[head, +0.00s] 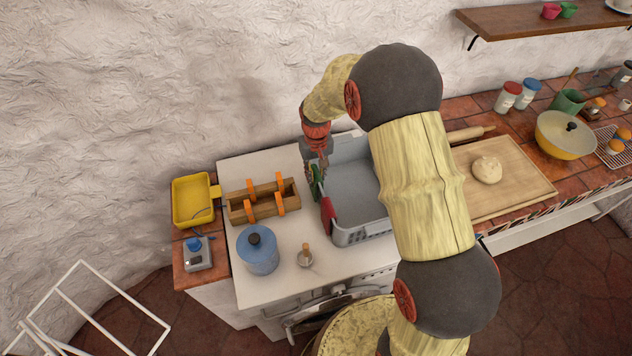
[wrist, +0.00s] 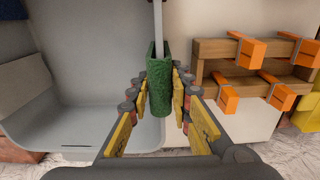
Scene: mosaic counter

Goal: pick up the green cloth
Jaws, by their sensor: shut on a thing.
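The green cloth (wrist: 160,85) hangs folded over the thin side wall of the grey basket (wrist: 62,60), seen end-on in the wrist view. In the head view the green cloth (head: 315,185) is a small patch on the basket's left wall, partly covered by my gripper (head: 316,166). My gripper also shows in the wrist view (wrist: 158,88), with its yellow-padded fingers on both sides of the cloth, shut on it. The cloth still sits at the basket wall. The grey basket (head: 358,236) stands on the white counter.
A red cloth (head: 328,220) hangs on the same wall, nearer the front. A wooden caddy with orange clips (head: 262,205) stands left of the basket. A blue canister (head: 258,252) and a small pot (head: 305,258) stand in front. A dough board (head: 515,196) lies right.

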